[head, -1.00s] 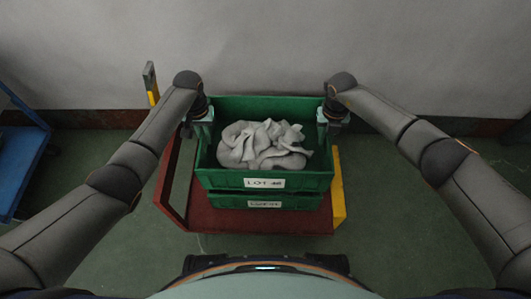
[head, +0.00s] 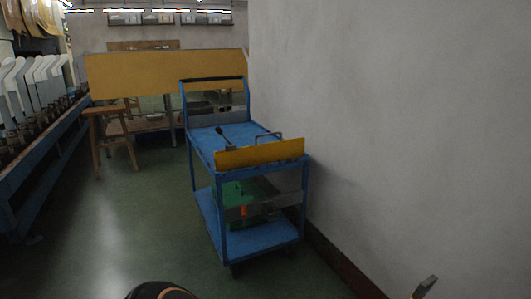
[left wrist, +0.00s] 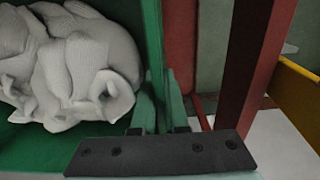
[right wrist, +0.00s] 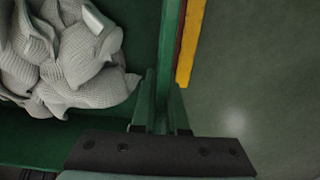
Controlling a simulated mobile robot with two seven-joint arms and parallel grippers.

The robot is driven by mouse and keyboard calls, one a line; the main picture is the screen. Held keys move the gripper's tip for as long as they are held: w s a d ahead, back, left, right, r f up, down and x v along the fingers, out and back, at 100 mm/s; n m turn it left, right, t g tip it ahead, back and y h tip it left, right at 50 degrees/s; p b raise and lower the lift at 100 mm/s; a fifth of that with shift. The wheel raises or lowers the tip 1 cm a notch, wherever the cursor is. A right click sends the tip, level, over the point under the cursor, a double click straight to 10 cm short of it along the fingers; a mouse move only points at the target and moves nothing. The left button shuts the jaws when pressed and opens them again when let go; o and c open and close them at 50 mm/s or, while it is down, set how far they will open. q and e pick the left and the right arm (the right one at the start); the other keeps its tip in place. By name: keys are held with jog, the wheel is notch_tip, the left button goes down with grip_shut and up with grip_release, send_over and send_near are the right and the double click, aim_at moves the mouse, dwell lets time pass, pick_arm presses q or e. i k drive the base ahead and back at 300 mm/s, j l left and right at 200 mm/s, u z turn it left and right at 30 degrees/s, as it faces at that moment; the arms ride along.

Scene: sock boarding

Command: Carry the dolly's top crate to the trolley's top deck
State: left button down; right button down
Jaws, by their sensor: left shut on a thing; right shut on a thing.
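The green crate with grey-white socks shows in the left wrist view (left wrist: 153,45) and the right wrist view (right wrist: 170,50). My left gripper (left wrist: 160,112) is shut on one crate wall, and my right gripper (right wrist: 160,112) is shut on the opposite wall. Red dolly parts (left wrist: 258,60) lie beside the crate in the left wrist view. I cannot tell whether the crate is clear of what is below it.
A yellow board (head: 260,153) stands along the trolley's near top edge. Its lower deck holds a green object (head: 240,190). A wall (head: 400,130) runs along the right. A wooden stool (head: 108,130) and a long blue bench (head: 50,160) stand left. Floor left of the trolley is clear.

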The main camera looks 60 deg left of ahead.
aim_at(235, 138)
jog(key=z, duration=1.3)
jog(key=k+j+z, duration=0.1)
jog(key=k+z, duration=0.6)
jog(key=z, duration=0.15)
jog(key=k+z, duration=0.7)
jog(key=k, duration=0.95)
